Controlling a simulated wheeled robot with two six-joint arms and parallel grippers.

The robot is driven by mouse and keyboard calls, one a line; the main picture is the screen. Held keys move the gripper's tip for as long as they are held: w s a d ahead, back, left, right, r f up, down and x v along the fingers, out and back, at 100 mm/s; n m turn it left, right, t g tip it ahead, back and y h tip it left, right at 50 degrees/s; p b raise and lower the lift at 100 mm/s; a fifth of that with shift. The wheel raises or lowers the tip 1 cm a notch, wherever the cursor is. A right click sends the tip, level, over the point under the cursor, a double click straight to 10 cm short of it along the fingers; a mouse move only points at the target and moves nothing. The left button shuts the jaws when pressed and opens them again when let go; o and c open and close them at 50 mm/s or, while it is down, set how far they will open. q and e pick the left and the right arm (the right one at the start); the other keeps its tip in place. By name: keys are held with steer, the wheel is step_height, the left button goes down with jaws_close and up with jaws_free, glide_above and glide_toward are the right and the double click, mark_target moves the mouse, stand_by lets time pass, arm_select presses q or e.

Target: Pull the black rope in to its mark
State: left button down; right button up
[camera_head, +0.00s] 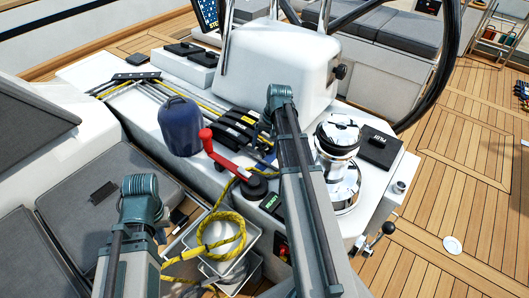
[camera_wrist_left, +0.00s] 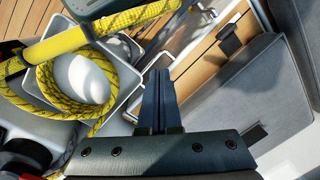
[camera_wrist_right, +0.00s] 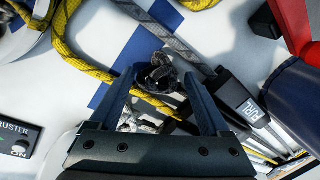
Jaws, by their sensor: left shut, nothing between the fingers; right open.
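A dark grey, flecked rope (camera_wrist_right: 170,32), the nearest to a black rope that I can make out, runs diagonally to a black clutch marked FURL (camera_wrist_right: 244,102) in the right wrist view. Blue bands (camera_wrist_right: 150,42) lie beneath it; I cannot tell whether one is its mark. My right gripper (camera_wrist_right: 165,92) is open, with a dark knobbly thing (camera_wrist_right: 158,75) visible between its fingers, apparently not gripped. My left gripper (camera_wrist_left: 158,80) is shut and empty, near the bin with the yellow rope. In the head view my arms hide both gripper tips.
A yellow rope (camera_head: 222,216) loops over a white bin (camera_head: 251,244). A chrome winch (camera_head: 340,180) stands right of my right arm. A red handle (camera_head: 223,157), a blue bag (camera_head: 180,127) and a row of black clutches (camera_head: 236,126) crowd the console. Grey cushions (camera_head: 65,225) lie left.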

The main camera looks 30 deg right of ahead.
steer(key=shift+f, duration=0.25)
jaws_close()
stand_by(0.3)
